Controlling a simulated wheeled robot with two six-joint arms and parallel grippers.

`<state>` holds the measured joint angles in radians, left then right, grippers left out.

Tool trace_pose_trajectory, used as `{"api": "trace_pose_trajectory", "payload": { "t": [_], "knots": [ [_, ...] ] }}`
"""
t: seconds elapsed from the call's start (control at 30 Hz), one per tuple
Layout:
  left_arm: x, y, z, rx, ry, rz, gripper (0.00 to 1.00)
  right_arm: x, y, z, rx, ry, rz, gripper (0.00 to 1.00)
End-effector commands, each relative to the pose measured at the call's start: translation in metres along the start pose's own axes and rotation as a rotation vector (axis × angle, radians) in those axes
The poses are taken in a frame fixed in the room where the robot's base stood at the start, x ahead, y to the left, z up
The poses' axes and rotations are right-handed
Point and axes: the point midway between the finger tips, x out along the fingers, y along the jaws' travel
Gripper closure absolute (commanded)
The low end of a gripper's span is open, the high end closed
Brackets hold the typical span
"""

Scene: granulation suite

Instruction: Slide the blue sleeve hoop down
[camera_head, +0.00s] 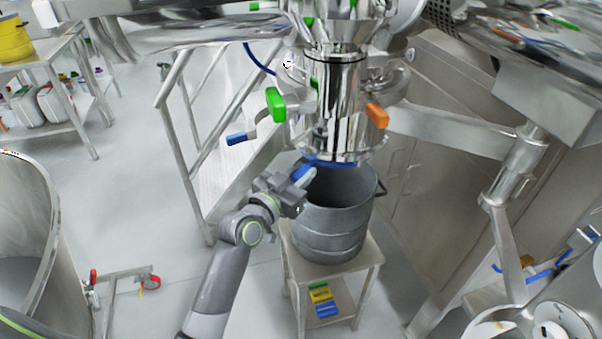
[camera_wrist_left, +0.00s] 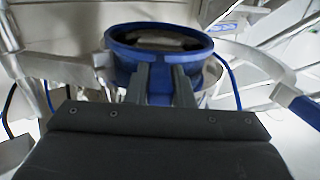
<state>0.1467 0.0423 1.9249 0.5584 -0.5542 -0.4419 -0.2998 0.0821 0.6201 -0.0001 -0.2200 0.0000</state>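The blue sleeve hoop (camera_head: 333,163) sits around the lower end of the steel outlet (camera_head: 339,100), just above the mouth of a grey bucket (camera_head: 330,222). In the left wrist view the hoop (camera_wrist_left: 205,52) is a blue ring ahead of the fingers. My left gripper (camera_head: 306,178) is at the hoop's left side. In the left wrist view its fingers (camera_wrist_left: 161,85) stand on both sides of a blue tab on the hoop's near side, with blue filling the gap, so it looks shut on it. The hoop's far side is partly hidden. My right gripper is not in view.
The bucket stands on a small steel stand (camera_head: 362,258). Railed steps (camera_head: 215,150) stand behind on the left.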

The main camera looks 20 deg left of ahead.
Motion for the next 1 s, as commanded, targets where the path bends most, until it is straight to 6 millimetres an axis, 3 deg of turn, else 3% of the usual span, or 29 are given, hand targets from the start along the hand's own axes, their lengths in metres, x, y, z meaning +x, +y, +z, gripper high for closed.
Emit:
{"api": "trace_pose_trajectory", "payload": {
  "t": [0.17,0.47,1.0],
  "knots": [
    [0.000,0.000,0.000,0.000,0.000,0.000,1.00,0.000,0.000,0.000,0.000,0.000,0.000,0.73],
    [0.000,0.000,0.004,0.000,-0.001,0.000,1.00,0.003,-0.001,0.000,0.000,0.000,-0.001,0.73],
    [0.000,0.000,0.071,0.000,-0.001,0.000,1.00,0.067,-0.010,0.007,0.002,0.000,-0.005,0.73]
  ]
}}
